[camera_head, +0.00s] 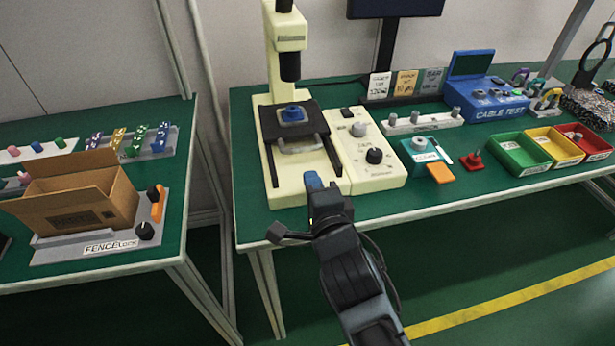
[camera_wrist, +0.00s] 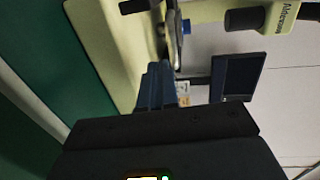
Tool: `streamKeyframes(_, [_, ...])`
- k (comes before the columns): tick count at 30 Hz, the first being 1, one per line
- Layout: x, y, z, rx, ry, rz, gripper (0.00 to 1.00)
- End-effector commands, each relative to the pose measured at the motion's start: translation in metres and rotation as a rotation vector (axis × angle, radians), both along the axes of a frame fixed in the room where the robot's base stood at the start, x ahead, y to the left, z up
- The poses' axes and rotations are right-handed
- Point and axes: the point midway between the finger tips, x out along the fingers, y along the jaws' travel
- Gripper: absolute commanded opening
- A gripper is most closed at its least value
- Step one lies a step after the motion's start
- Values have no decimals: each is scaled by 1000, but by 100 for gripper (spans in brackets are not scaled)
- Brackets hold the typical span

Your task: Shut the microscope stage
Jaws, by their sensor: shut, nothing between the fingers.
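The microscope (camera_head: 287,40) is cream, with a dark head over its stage. The dark stage plate (camera_head: 268,122) carries a blue round piece (camera_head: 293,113) on a light square. A pale bar handle (camera_head: 302,147) is at the plate's front edge, and dark rails run forward past it on both sides. My gripper (camera_head: 313,180) is shut and empty, its blue fingertips at the front of the microscope base, in front of the handle and apart from it in the picture. In the wrist view the blue fingers (camera_wrist: 155,86) point toward the stage area, seen sideways, with the blue piece (camera_wrist: 186,26) beyond.
A cream control box (camera_head: 375,180) with knobs adjoins the microscope's right side. Further right are a teal box (camera_head: 420,150), a cable tester (camera_head: 485,97) and coloured bins (camera_head: 520,153). A monitor (camera_wrist: 238,77) stands behind. A left bench holds an open carton (camera_head: 82,200).

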Motion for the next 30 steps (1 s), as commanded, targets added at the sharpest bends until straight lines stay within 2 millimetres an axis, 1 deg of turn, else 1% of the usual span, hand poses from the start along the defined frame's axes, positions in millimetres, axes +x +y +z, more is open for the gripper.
streamKeyframes(1, [-7, -2, 0, 1, 1, 1, 0])
streamKeyframes(12, [-60, -18, 7, 1, 3, 1, 0])
streamKeyframes(15, [-69, -21, 9, 2, 2, 1, 0])
streamKeyframes(18, [-74, -22, 11, 1, 0, 1, 0])
streamKeyframes(26, [-78, -24, 10, -5, 0, 1, 0])
streamKeyframes(29, [-89, -33, 4, -43, -3, 2, 0])
streamKeyframes(30, [-97, -40, -1, -73, -7, 3, 0])
